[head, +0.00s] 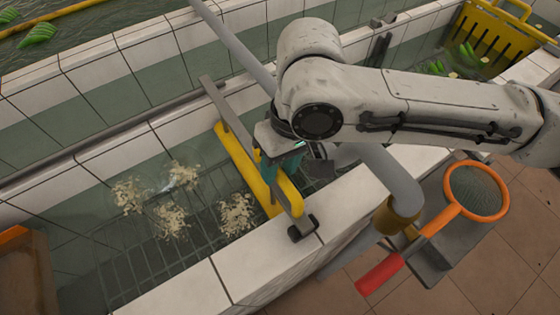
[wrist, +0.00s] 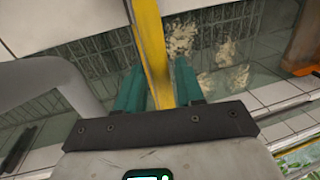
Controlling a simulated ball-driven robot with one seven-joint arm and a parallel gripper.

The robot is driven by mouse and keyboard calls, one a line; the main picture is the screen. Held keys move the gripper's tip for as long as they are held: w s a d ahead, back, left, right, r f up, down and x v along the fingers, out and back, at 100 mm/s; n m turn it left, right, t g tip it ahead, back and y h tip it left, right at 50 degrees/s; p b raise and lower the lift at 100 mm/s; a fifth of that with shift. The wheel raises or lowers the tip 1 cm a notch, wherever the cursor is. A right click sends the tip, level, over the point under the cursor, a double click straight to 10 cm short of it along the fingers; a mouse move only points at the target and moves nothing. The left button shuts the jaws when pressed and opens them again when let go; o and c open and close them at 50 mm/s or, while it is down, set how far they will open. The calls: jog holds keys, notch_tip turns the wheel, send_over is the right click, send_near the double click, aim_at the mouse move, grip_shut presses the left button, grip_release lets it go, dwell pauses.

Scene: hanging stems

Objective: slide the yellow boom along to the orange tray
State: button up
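The yellow boom (head: 240,162) lies across the tiled water channel in the head view, with a raised yellow bar (head: 289,196) beside my gripper (head: 284,158). In the wrist view the yellow bar (wrist: 146,40) runs between the two teal fingers of my gripper (wrist: 158,78). The fingers sit close against both its sides and appear shut on it. My arm hides part of the boom in the head view. The orange tray (head: 14,234) stands at the left edge, brown inside and partly cut off. It also shows at the right of the wrist view (wrist: 298,69).
Pale clumps (head: 172,218) float between boom and tray. A grey rail (head: 110,135) runs along the far wall, and white tiled rims (head: 186,292) border the channel. A grey pipe (head: 396,180) arches overhead. An orange-rimmed net (head: 478,190) lies right, and a yellow crate (head: 492,40) stands far right.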

grip_shut()
dwell(0.4)
